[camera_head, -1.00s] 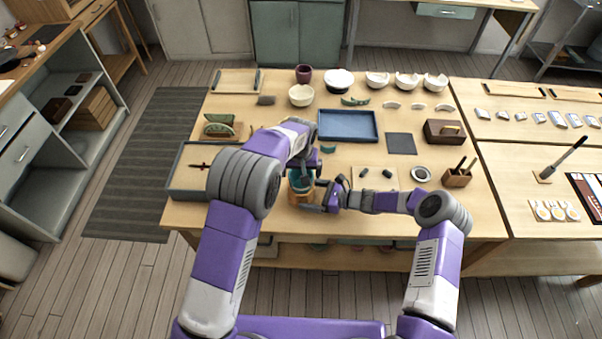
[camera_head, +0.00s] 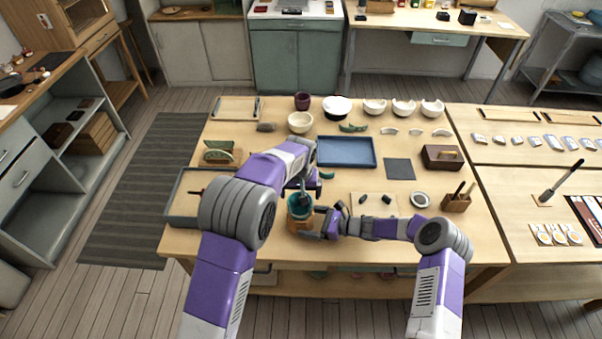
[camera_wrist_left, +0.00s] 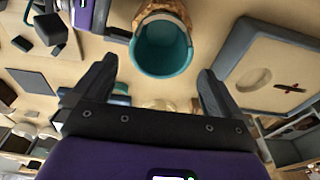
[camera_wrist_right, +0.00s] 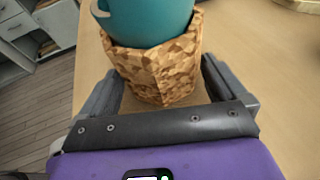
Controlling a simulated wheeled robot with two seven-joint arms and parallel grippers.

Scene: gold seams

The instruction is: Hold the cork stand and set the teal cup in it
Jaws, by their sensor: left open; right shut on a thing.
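The teal cup (camera_head: 300,208) sits in the top of the cork stand (camera_head: 296,226) near the front edge of the table. In the right wrist view the lower part of the cup (camera_wrist_right: 150,20) is inside the rim of the stand (camera_wrist_right: 158,72). My right gripper (camera_head: 318,222) is shut on the stand, with one finger on each side. My left gripper (camera_head: 304,188) is open and empty, just behind and above the cup. In the left wrist view the open mouth of the cup (camera_wrist_left: 163,48) shows beyond the spread fingers, apart from them.
A blue tray (camera_head: 346,152) and a grey pad (camera_head: 399,169) lie behind. A shallow tray (camera_head: 182,214) is at the left. A white ring-shaped dish (camera_head: 420,200) and a wooden tool holder (camera_head: 456,203) stand at the right. Bowls line the back.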

